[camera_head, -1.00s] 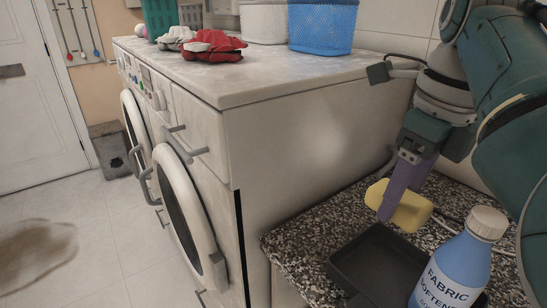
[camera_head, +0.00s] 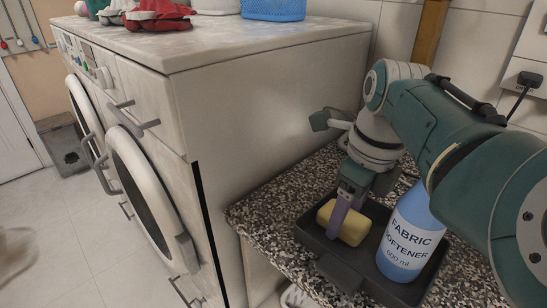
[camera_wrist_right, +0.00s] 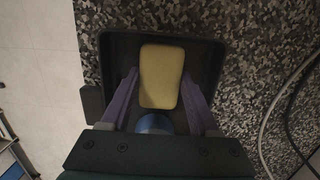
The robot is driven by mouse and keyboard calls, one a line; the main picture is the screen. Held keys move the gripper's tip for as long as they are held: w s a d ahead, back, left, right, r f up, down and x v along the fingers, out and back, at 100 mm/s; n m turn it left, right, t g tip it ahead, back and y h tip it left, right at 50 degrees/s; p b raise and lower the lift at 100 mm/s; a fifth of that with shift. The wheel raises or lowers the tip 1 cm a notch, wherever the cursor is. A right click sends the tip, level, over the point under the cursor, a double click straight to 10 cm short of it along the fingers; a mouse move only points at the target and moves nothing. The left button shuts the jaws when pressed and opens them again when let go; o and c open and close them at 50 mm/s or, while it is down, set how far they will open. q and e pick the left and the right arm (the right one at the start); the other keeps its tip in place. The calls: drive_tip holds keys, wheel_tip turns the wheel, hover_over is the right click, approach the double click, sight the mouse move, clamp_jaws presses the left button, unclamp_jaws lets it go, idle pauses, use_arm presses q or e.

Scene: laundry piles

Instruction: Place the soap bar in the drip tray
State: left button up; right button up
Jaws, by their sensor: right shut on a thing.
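The yellow soap bar (camera_head: 353,228) is between the purple fingers of my right gripper (camera_head: 340,222). The wrist view shows a finger along each long side of the soap bar (camera_wrist_right: 161,72), so my right gripper (camera_wrist_right: 160,80) is shut on it. The dark drip tray (camera_head: 312,243) lies on the speckled counter, and the soap is inside its outline, low over or on its floor; I cannot tell whether it touches. The tray (camera_wrist_right: 118,48) surrounds the soap in the wrist view. My left gripper is not in view.
A blue fabric softener bottle (camera_head: 408,235) stands upright in the tray's right part, close beside the soap and my right arm. The white machine (camera_head: 265,110) rises left of the counter (camera_head: 262,205). Cables (camera_wrist_right: 275,115) lie on the counter. A blurred shape (camera_head: 16,250) shows at the left edge.

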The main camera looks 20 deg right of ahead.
sight(354, 220)
drive_tip(key=shift+f, duration=0.2)
drive_tip(key=o, duration=1.4)
drive_tip(key=shift+o, duration=0.2)
wheel_tip(354, 220, up, 12)
drive_tip(key=s+p, duration=0.1)
drive_tip(key=p, duration=0.2)
drive_tip(key=shift+s+d+r, duration=0.15)
drive_tip(key=shift+s+d, duration=0.05)
drive_tip(key=shift+d, duration=0.05)
